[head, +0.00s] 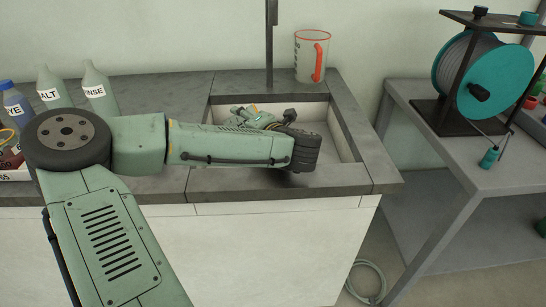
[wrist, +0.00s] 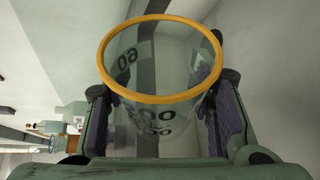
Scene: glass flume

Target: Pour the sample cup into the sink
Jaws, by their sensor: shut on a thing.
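The sample cup (wrist: 160,118) is a clear cup with an orange rim and dark printed marks, seen in the wrist view. My gripper (wrist: 158,112) is shut on it, one dark finger on each side. The cup's mouth is toward the wrist camera; I cannot tell whether liquid is inside. In the head view my gripper (head: 250,117) is over the sink, partly behind my arm, and the cup cannot be made out there. The sink (head: 347,140) is a light basin set in the grey counter.
A clear jug with a red handle (head: 311,57) stands on the counter behind the sink. A thin dark post (head: 269,50) rises at the back edge. Labelled bottles (head: 97,92) stand at left. A side table (head: 425,130) at right carries a teal reel (head: 478,75).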

